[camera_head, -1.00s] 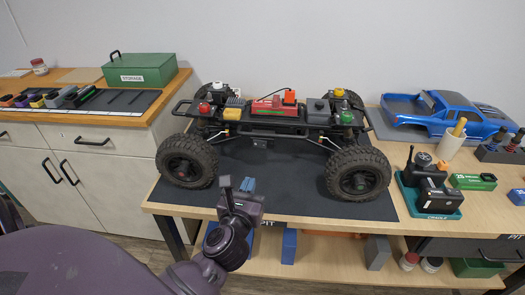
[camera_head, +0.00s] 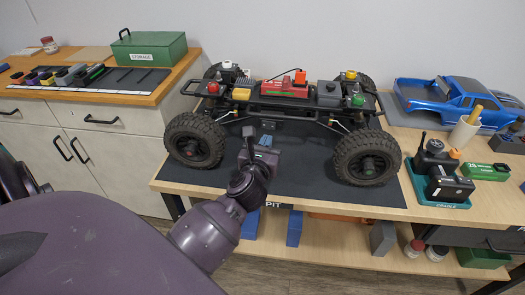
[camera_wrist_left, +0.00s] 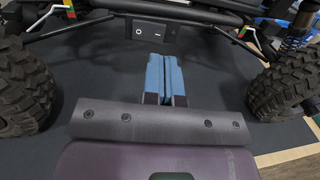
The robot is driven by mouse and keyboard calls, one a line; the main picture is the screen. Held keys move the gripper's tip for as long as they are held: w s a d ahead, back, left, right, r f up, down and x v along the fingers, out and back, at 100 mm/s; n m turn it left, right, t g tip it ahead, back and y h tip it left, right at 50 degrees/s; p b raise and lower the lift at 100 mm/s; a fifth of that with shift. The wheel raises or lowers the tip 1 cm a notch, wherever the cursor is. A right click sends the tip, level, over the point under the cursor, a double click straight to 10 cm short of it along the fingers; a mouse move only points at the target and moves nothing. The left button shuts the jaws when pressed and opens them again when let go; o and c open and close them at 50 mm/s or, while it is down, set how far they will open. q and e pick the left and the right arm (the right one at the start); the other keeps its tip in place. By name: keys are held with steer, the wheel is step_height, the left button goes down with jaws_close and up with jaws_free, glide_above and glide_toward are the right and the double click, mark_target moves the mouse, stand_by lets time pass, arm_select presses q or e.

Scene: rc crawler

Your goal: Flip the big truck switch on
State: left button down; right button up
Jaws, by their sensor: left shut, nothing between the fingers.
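The big truck (camera_head: 285,105) is a bare black crawler chassis with large tyres, standing on a dark mat (camera_head: 285,185). On its near side, low on the frame, is a black switch (camera_wrist_left: 148,33) with a white circle on its left and a white dash on its right. I cannot tell which side is pressed in. My left gripper (camera_head: 258,137) is shut and empty in front of the truck's middle. Its blue fingers also show in the left wrist view (camera_wrist_left: 165,72), below and slightly right of the switch and apart from it. My right gripper is not in view.
The truck's front tyres (camera_head: 194,140) and (camera_head: 367,157) stand either side of my gripper. A teal cradle (camera_head: 436,195) with black devices and a blue truck body (camera_head: 447,97) are on the right. A wooden cabinet (camera_head: 120,125) with a green storage box (camera_head: 150,49) is on the left.

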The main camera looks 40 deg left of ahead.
mark_target(273, 127)
arm_select(q)
steer(key=x, duration=0.4)
steer(key=shift+w+a+b, duration=0.3)
steer(key=shift+w, duration=0.25)
steer(key=shift+w+d, duration=0.15)
steer(key=shift+w, duration=0.1)
steer(key=shift+s+a+y, duration=0.15)
steer(key=shift+a+y, duration=0.1)
steer(key=shift+y, duration=0.15)
steer(key=shift+d, duration=0.1)
